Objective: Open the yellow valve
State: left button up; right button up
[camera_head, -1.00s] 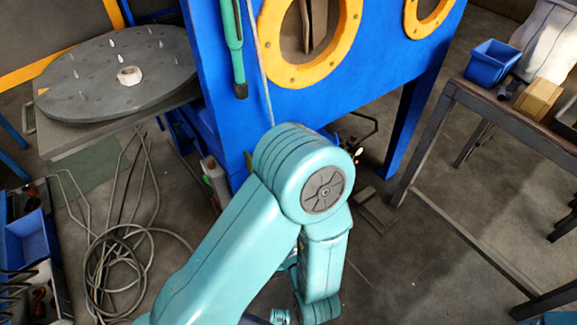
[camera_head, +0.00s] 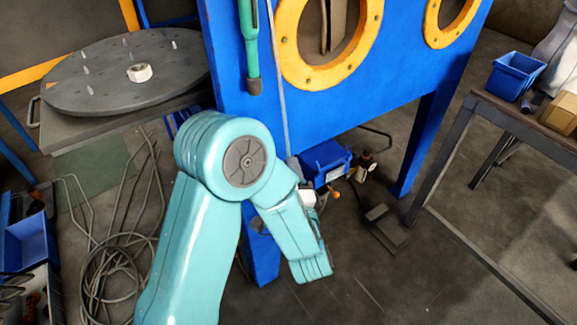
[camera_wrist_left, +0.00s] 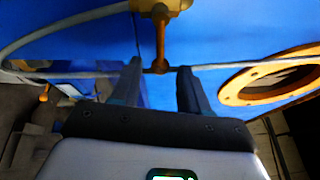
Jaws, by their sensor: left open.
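A yellow-orange valve (camera_wrist_left: 158,40) shows at the top middle of the left wrist view, with a wider yellow body at the frame's edge and a narrow lever hanging down. My left gripper (camera_wrist_left: 159,68) is open, with one dark finger on each side of the lever's lower end. The picture does not show whether the fingers touch it. A thin pale hose runs across behind the fingers. In the head view my left arm bends down in front of the blue cabinet, and its gripper is hidden or not clear. My right gripper is in neither view.
The blue blaster cabinet (camera_head: 310,115) has round yellow-rimmed ports (camera_head: 372,40). A round grey turntable (camera_head: 105,90) stands at left. Looped hoses (camera_head: 115,265) lie on the floor. A blue box (camera_head: 325,160) sits under the cabinet. A dark table (camera_head: 500,115) stands at right.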

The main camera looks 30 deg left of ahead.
pick_arm(q)
jog(key=shift+x, duration=1.65)
grip_shut()
